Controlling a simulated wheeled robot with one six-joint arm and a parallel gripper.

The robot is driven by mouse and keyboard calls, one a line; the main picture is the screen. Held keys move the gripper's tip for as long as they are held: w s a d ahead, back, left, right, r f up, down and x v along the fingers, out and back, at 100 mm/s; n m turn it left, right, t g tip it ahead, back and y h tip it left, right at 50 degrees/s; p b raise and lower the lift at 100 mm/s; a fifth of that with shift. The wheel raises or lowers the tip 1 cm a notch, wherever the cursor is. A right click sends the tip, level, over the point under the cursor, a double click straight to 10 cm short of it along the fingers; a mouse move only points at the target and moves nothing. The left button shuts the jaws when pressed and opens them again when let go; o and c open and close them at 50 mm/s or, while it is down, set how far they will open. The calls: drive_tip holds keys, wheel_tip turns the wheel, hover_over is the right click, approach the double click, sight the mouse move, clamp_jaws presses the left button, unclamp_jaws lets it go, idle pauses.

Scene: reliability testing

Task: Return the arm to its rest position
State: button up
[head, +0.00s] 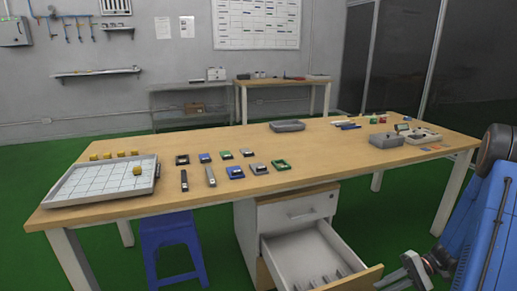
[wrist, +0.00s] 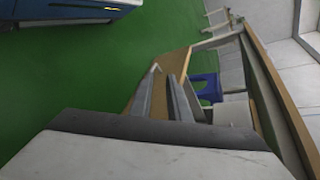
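My arm enters at the right edge of the head view, with a blue link and dark joints. My gripper (head: 392,277) is low at the bottom right, close to the wooden front of the open drawer (head: 372,279). I cannot tell from the head view whether they touch. In the wrist view my gripper (wrist: 164,92) shows two grey fingers apart, with a brown wooden surface visible between or behind them. I see nothing held.
The wooden table (head: 330,150) holds a gridded tray (head: 90,182), yellow cubes, several small parts and grey boxes. A white cabinet (head: 290,212) with its drawer pulled out stands beneath. A blue stool (head: 170,240) is left of it. Green floor is clear at the left.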

drive_tip(key=s+a+r+n+h, duration=0.25)
drive_tip(key=a+r+h, duration=0.2)
drive_tip(key=r, duration=0.35)
drive_tip(key=s+a+r+n+h, duration=0.1)
drive_tip(key=s+a+r+h, duration=0.3)
drive_tip(key=r, duration=0.4)
drive_tip(key=s+a+r+n+t+h, duration=0.1)
drive_tip(key=s+a+r+t+h, duration=0.3)
drive_tip(key=s+r, duration=0.7)
drive_tip(key=shift+s+a+r+t, duration=0.15)
drive_tip(key=shift+s+a+t, duration=0.55)
drive_tip(key=shift+a+t, duration=0.5)
drive_tip(key=shift+d+n+h, duration=0.1)
drive_tip(key=shift+n+h, duration=0.15)
